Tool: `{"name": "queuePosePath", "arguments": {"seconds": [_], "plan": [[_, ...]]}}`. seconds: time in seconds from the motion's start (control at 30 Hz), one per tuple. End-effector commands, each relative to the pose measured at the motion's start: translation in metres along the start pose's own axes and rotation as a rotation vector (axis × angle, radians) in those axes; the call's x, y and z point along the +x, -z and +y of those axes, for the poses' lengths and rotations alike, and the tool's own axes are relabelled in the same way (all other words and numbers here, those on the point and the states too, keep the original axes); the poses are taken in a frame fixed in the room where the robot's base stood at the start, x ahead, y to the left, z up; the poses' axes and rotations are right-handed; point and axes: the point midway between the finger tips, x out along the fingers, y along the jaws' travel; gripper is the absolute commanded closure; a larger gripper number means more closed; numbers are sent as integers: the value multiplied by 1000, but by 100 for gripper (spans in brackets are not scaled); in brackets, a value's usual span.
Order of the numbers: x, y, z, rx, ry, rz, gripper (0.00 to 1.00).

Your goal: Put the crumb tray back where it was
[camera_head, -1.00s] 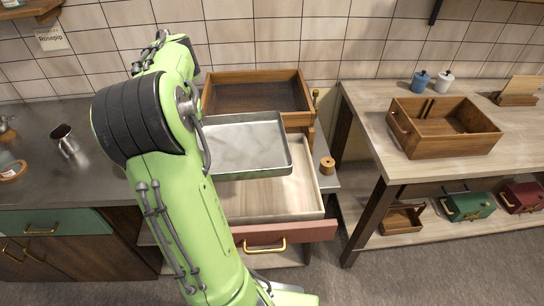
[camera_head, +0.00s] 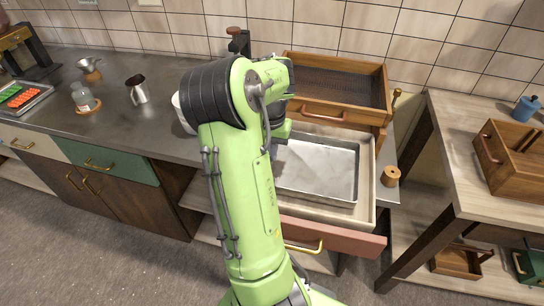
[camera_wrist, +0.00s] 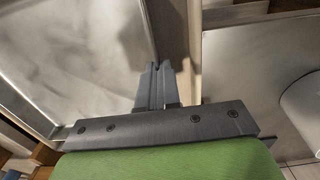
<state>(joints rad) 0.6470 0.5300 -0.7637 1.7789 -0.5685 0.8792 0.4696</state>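The crumb tray (camera_head: 322,170), a shallow grey metal pan, lies low inside the open drawer (camera_head: 365,206) with the reddish front. Whether it rests fully on the drawer floor I cannot tell. In the wrist view the tray (camera_wrist: 75,50) fills the left side, its rim running to my fingertips. My gripper (camera_wrist: 157,72) points down at that rim beside the drawer's side wall, its fingers close together and apparently shut on the rim. In the head view my arm hides the gripper and the tray's left end.
A wooden box with a dark mesh floor (camera_head: 335,84) stands behind the drawer. A wooden spool (camera_head: 390,176) stands right of it. A metal jug (camera_head: 137,90) and a glass jar (camera_head: 83,98) stand on the left counter. A wooden caddy (camera_head: 505,165) sits on the right bench.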

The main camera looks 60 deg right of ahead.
Motion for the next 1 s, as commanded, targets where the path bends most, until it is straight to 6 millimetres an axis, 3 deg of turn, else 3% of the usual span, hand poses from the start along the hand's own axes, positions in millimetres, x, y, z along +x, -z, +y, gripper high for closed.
{"name": "queuePosePath", "arguments": {"seconds": [0.07, 0.4, 0.6, 0.87, 1.0], "plan": [[9, 0, 0, 0, -1, 0, 100], [12, 0, 0, 0, 0, 1, 100], [11, 0, 0, 0, 0, 1, 72], [9, 0, 0, 0, 0, 1, 72], [-13, 1, 0, 0, 3, 5, 72]]}}
